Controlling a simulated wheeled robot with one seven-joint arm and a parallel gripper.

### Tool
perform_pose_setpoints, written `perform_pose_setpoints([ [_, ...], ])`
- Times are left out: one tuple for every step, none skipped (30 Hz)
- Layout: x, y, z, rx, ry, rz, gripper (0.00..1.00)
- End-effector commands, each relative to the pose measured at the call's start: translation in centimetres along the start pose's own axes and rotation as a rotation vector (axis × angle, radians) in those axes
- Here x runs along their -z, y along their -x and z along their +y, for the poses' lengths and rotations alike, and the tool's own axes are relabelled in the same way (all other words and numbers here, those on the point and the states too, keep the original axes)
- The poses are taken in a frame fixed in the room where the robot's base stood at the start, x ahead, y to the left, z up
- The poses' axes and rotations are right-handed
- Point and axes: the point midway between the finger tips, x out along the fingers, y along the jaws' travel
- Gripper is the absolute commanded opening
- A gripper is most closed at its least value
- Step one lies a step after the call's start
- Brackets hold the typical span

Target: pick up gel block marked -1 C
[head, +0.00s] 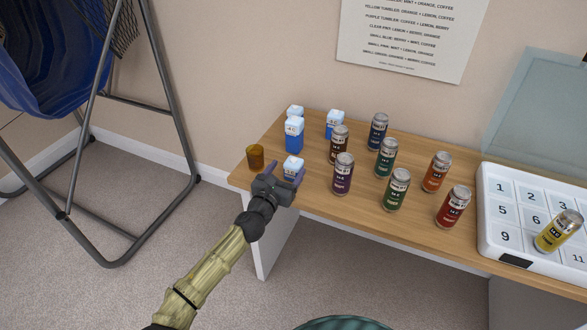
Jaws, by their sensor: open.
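Several blue gel blocks with white tops stand at the left end of the wooden table. One stands at the back (295,111), one just in front of it (294,134), and one to their right (334,124). A nearer one (293,166) is at the front left edge. Their markings are too small to read, so I cannot tell which is -1 C. My gripper (283,175) is open at the nearest block, its fingers hiding that block's lower part. I cannot tell whether they touch it.
An amber cup (255,157) stands left of the gripper on the table (330,204). Several cans, such as a purple one (343,174), stand to the right. A white numbered tray (497,237) holds a yellow can (558,231). A metal-framed chair (168,85) is at left.

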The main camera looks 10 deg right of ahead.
Motion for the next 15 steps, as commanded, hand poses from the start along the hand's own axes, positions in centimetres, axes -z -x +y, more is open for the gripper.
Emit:
perform_pose_setpoints([
  [0.0,-0.5,-0.1,0.002,0.0,0.0,0.71],
  [0.0,-0.8,-0.1,0.002,-0.001,0.0,0.71],
  [0.1,-1.3,-0.2,0.003,-0.002,0.0,0.71],
  [0.1,-1.7,-0.2,0.002,-0.002,0.0,0.71],
  [0.1,-2.2,-0.3,0.002,-0.002,0.001,0.71],
  [0.1,-2.8,-0.4,0.003,-0.001,0.0,0.71],
  [0.1,-3.2,-0.4,0.003,-0.001,0.001,0.71],
  [0.1,-3.6,-0.4,0.003,-0.002,0.001,0.71],
  [0.1,-4.1,-0.3,0.002,-0.002,0.001,0.71],
  [0.1,-4.4,-0.4,0.002,-0.002,0.001,0.71],
  [0.1,-4.6,-0.3,0.002,-0.001,0.001,0.71],
  [0.1,-4.8,-0.3,0.0,-0.001,0.001,0.71],
  [0.1,-4.9,-0.3,0.0,-0.001,0.001,0.71],
  [0.1,-4.9,-0.3,0.0,0.0,0.001,0.71],
  [0.1,-4.9,-0.3,-0.001,0.0,0.001,0.71],
])
